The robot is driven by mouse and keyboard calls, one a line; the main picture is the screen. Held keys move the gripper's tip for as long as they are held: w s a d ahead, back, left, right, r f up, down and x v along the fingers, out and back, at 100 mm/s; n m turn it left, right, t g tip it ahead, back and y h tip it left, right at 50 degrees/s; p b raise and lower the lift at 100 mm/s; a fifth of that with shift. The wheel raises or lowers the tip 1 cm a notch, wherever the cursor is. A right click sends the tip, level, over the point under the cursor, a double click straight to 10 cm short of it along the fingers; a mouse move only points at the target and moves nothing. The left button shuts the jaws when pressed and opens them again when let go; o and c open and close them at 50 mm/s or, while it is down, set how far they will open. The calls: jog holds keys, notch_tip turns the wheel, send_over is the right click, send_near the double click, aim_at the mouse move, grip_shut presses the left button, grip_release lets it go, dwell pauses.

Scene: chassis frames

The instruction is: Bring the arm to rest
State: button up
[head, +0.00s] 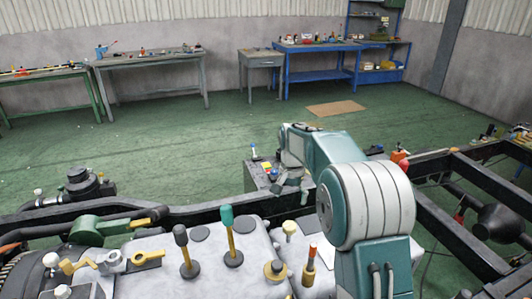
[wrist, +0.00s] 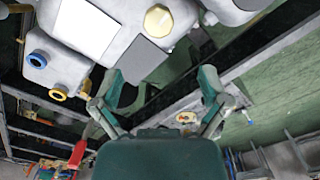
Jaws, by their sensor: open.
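My arm (head: 365,205) rises at the right of the head view, with a grey-banded teal joint. It reaches forward and to the left, past the grey machine top. My gripper (head: 287,188) hangs at the far end of it, in front of a dark box with small coloured items. In the wrist view my gripper (wrist: 160,88) has its two teal fingers spread wide apart, with nothing between them. The grey housing with a yellow cap shows beyond the fingers in that view.
A grey machine top (head: 235,265) with upright levers (head: 231,240) fills the near foreground. Black chassis rails (head: 470,185) run along the right. Workbenches (head: 150,58) and a blue shelf unit (head: 375,45) line the far wall. The green floor (head: 190,150) between is mostly open.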

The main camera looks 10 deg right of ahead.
jog(key=s+r+n+t, duration=0.3)
jog(key=s+r, duration=0.9)
jog(key=s, duration=0.5)
jog(key=s+f+n+t, duration=0.2)
jog(key=s+n, duration=0.1)
jog(key=s, duration=1.4)
jog(key=shift+s+f+n+t, duration=0.2)
jog(key=shift+f+n+t, duration=0.1)
jog(key=shift+f+n, duration=0.1)
